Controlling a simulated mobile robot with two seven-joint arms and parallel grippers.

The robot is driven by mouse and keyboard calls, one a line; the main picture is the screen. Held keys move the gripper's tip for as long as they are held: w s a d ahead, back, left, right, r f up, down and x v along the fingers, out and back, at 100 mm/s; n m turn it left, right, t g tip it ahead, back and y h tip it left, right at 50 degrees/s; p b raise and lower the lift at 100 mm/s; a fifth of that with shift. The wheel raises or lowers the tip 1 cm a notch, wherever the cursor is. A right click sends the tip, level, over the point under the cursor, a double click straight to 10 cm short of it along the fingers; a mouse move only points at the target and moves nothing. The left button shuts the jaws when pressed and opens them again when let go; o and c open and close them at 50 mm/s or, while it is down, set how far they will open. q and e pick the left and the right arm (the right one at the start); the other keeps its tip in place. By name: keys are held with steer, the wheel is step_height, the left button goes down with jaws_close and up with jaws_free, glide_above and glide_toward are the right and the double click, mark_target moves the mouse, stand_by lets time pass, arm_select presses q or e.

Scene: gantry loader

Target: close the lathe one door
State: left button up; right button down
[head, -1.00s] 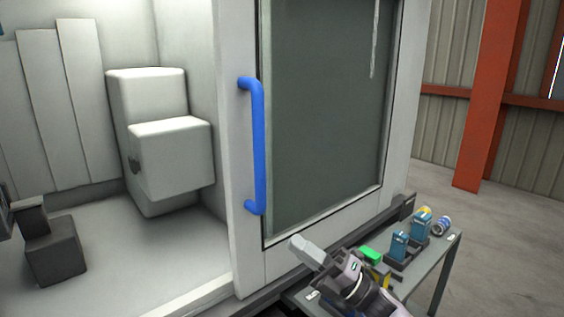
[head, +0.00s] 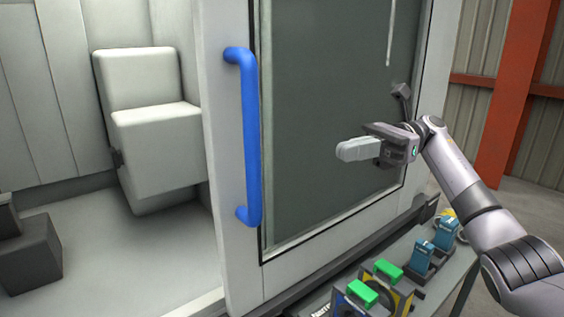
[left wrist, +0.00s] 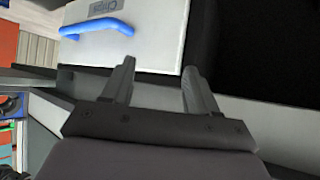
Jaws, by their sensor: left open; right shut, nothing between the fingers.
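The lathe one door (head: 228,150) is a white panel with a dark window (head: 320,100). Its blue vertical handle (head: 252,140) is on the left edge. The door stands open, with the machine's inside showing to its left. My right gripper (head: 345,150) is shut and empty, in front of the window, to the right of the handle and apart from it. My left gripper (left wrist: 157,75) shows only in the left wrist view, open and empty. A white panel (left wrist: 140,35) with a blue handle (left wrist: 97,28) lies beyond its fingers there.
White blocks (head: 155,145) and a dark block (head: 30,255) stand inside the machine. Below the door on the right, a grey table (head: 455,275) holds green-topped pieces (head: 362,292) and blue items (head: 445,232). A red-orange post (head: 525,90) stands at the right.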

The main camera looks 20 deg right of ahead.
steer(key=p, duration=0.4)
glide_toward(260, 170)
steer(key=a, duration=0.6)
arm_select(q)
step_height(260, 170, up, 4)
steer(key=shift+s+r, duration=0.1)
steer(key=shift+r, duration=0.05)
arm_select(e)
steer(key=shift+s+a+f, duration=0.15)
steer(key=shift+a+f, duration=0.1)
arm_select(q)
steer(key=shift+a, duration=0.1)
